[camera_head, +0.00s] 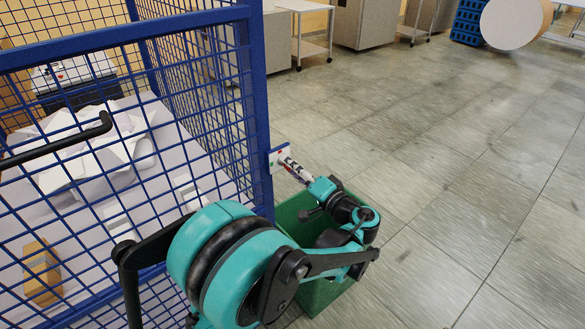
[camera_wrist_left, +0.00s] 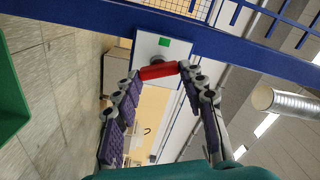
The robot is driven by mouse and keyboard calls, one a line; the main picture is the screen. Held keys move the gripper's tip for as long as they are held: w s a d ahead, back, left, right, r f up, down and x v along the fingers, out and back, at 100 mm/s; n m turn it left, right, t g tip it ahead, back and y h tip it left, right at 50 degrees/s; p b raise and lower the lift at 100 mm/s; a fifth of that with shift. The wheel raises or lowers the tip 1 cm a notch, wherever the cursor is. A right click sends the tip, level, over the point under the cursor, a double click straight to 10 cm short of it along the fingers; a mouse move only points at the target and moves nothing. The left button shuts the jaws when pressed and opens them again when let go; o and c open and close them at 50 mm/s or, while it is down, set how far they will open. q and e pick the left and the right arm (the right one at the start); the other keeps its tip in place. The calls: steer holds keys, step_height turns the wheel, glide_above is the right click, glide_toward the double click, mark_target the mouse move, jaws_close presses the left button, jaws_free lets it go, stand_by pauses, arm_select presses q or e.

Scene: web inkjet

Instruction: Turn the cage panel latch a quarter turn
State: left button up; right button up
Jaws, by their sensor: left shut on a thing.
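The blue mesh cage panel (camera_head: 257,110) fills the left of the head view. Its latch plate (camera_head: 277,158) is white and sits on the blue corner post. In the left wrist view the plate (camera_wrist_left: 148,50) carries a green mark (camera_wrist_left: 164,42) and a red latch handle (camera_wrist_left: 158,72). The handle lies almost crosswise in that picture. My left gripper (camera_head: 290,169) reaches the plate from the right. In the wrist view its two fingers are closed on the ends of the red handle. My right gripper is not in view.
A green bin (camera_head: 291,218) stands on the floor under my left gripper, close to the cage. Inside the cage are crumpled white sheets (camera_head: 85,150) and a yellow-brown box (camera_head: 41,272). The tiled floor (camera_head: 460,170) at right is clear.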

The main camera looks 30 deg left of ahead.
arm_select(q)
steer(key=m, duration=0.4)
steer(key=shift+f+m, duration=0.1)
steer(key=shift+m, duration=0.6)
steer(key=o, duration=1.2)
steer(key=shift+c, duration=0.2)
steer(key=v, duration=1.2)
steer(key=shift+f, duration=0.1)
